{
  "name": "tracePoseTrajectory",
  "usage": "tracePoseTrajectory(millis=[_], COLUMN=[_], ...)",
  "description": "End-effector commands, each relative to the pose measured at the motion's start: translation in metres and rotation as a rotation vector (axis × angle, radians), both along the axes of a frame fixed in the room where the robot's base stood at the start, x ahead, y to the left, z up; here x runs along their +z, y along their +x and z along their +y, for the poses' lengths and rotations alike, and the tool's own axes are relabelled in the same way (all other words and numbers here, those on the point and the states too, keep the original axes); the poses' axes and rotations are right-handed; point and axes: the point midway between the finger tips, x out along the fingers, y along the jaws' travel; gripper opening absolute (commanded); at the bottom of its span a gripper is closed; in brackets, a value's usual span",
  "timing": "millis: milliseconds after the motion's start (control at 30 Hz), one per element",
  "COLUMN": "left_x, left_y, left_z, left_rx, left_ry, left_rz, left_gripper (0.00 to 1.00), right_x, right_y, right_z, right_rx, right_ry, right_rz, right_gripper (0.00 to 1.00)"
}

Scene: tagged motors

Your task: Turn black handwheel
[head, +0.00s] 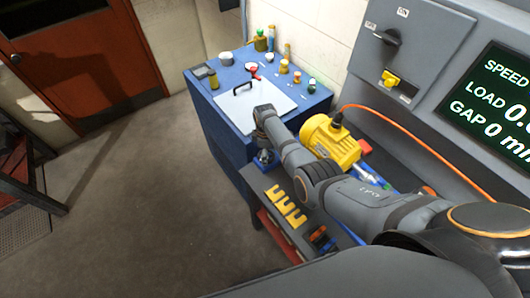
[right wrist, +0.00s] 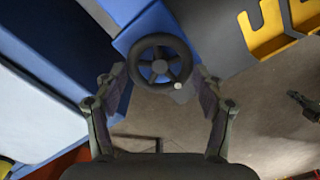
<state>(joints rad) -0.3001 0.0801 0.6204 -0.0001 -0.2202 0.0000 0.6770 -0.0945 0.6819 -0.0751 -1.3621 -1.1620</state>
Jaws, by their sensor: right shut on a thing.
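The black handwheel (right wrist: 160,66) is a spoked wheel with a small pale knob at its lower right rim, seen in the right wrist view. My right gripper (right wrist: 160,76) is shut on it, with one finger on each side of the rim. In the head view my right arm reaches to the front corner of the blue bench, and the gripper (head: 264,157) points down there. The handwheel cannot be made out in that view, where my wrist and gripper cover the spot. My left gripper is not in the head view.
The blue bench (head: 222,125) carries a white plate (head: 246,108) with a handle, plus jars and bottles. A yellow motor (head: 330,142) stands right of my forearm. Yellow brackets (head: 287,205) lie on a grey shelf near the arm.

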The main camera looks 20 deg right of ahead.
Motion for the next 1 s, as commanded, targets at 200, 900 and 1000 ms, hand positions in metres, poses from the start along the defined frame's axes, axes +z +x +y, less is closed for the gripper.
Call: tracePoseTrajectory(millis=[200, 900, 1000], left_x=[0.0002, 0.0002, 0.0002], left_y=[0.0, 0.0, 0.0], left_z=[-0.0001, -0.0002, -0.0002], left_rx=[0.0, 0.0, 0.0], left_ry=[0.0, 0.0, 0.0], left_rz=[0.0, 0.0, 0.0], left_gripper=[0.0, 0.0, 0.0], right_x=[0.0017, 0.0017, 0.0018], right_y=[0.0007, -0.0026, -0.003], right_z=[0.0006, -0.0003, -0.0007], right_rx=[0.204, 0.869, 0.964], right_ry=[0.0, -0.001, -0.001], right_rz=[-0.005, -0.005, -0.005], right_gripper=[0.38, 0.38, 0.38])
